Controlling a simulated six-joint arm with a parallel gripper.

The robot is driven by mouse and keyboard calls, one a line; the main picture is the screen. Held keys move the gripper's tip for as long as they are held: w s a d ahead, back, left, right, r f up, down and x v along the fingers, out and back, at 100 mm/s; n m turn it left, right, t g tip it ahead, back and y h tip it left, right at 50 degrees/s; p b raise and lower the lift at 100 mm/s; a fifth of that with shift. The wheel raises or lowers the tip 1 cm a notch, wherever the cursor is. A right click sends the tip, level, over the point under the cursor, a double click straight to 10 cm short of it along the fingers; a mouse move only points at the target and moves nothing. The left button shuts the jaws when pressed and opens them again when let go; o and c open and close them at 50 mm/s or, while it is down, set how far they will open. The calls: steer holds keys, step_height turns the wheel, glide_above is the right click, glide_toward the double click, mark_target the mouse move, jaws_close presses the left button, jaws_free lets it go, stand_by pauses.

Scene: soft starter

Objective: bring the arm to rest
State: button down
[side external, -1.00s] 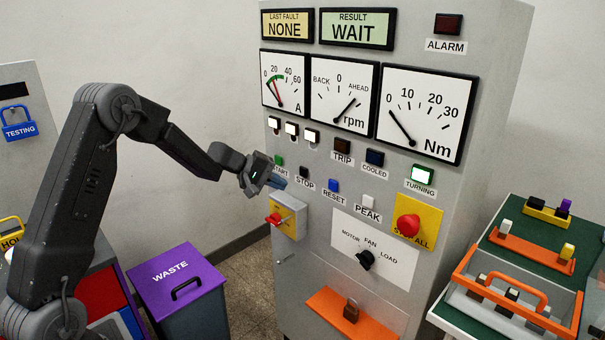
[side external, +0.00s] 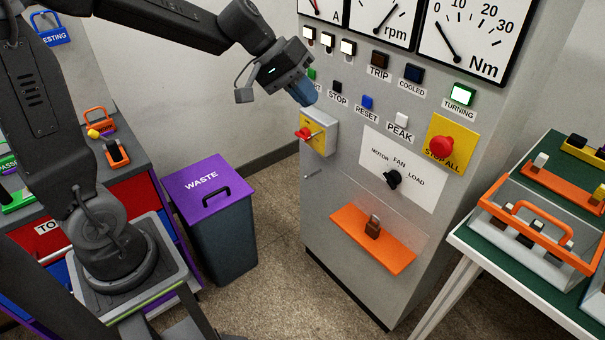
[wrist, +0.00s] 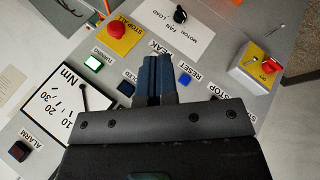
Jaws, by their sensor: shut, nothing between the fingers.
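My gripper (side external: 304,94) is shut and empty, its blue fingers together. In the side view it hangs in front of the grey cabinet (side external: 331,232), pointing down and to the right, near the start, stop and reset buttons. In the wrist view the blue fingers (wrist: 156,78) lie over the panel, between the cooled lamp and the blue reset button (wrist: 184,80). I cannot tell that they touch anything. The start button is mostly hidden behind my gripper in the side view. The green turning lamp (side external: 461,95) is lit.
A yellow box with a red switch (side external: 305,133) juts out below my gripper. A purple-lidded waste bin (side external: 225,235) stands left; a table with an orange-handled carrier (side external: 520,222) stands right.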

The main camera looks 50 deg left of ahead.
steer(key=s+d+m+y, duration=0.1)
steer(key=s+m+y, duration=0.4)
steer(key=s, duration=1.5)
steer(key=shift+d+y, duration=0.3)
steer(key=shift+y, duration=0.2)
